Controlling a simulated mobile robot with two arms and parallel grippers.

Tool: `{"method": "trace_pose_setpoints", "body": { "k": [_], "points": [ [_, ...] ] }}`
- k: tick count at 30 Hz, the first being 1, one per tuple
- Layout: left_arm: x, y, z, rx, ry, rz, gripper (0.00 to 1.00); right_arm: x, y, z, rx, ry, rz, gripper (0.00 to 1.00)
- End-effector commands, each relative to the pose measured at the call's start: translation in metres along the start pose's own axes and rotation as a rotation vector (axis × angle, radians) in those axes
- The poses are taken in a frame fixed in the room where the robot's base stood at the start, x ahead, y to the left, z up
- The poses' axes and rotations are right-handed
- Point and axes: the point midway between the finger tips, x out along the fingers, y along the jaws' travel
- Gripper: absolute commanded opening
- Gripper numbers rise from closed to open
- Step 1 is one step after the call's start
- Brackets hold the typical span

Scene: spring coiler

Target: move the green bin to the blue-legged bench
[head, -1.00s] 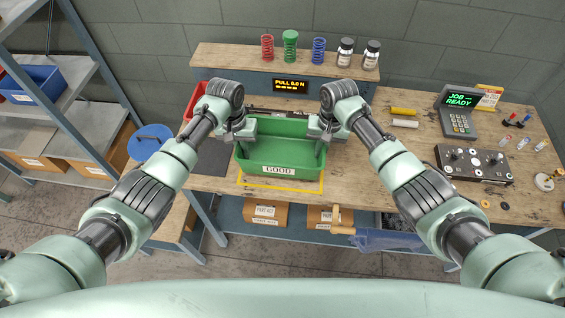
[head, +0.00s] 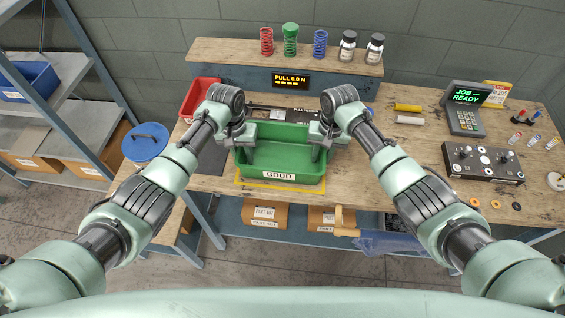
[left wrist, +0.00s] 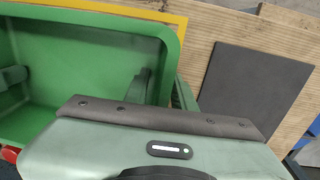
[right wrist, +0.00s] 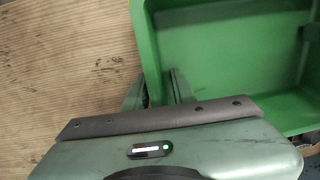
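The green bin (head: 283,158), labelled GOOD, is over the wooden top of a bench (head: 390,165) with blue-grey legs. It looks empty and level, and I cannot tell whether its base touches the top. My left gripper (head: 243,144) is shut on the bin's left end wall. In the left wrist view one finger is inside the bin (left wrist: 85,60) and one outside. My right gripper (head: 318,142) is shut on the right end wall in the same way; the bin fills the upper right of the right wrist view (right wrist: 230,50). The gripped wall parts are partly hidden.
A yellow outline (head: 280,187) shows under the bin's front. A red bin (head: 198,98) and dark mat stand to the left. A keypad terminal (head: 464,112) and control box (head: 482,161) are on the right. A blue-lidded drum (head: 145,142) and shelving stand at the left.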

Motion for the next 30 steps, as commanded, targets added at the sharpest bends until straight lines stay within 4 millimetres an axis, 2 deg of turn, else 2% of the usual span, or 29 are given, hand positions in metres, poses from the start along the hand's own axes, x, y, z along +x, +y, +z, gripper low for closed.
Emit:
{"method": "trace_pose_setpoints", "body": {
  "k": [8, 11, 21, 25, 30],
  "points": [
    [-0.006, 0.001, -0.001, 0.002, 0.002, 0.002, 0.25, 0.0, -0.001, 0.0, -0.001, 0.0, -0.002, 0.25],
    [-0.02, 0.001, -0.001, 0.002, 0.004, 0.002, 0.25, 0.0, -0.001, 0.0, -0.001, 0.0, -0.002, 0.25],
    [-0.091, 0.0, -0.001, 0.002, 0.005, 0.001, 0.25, 0.0, -0.001, 0.0, -0.001, 0.0, -0.002, 0.25],
    [-0.109, 0.0, 0.0, 0.0, 0.002, 0.001, 0.25, 0.0, -0.001, 0.0, -0.001, 0.0, -0.002, 0.25],
    [-0.12, 0.0, 0.001, 0.0, 0.001, 0.001, 0.25, -0.003, -0.001, 0.0, -0.001, 0.001, -0.003, 0.25]
  ]
}}
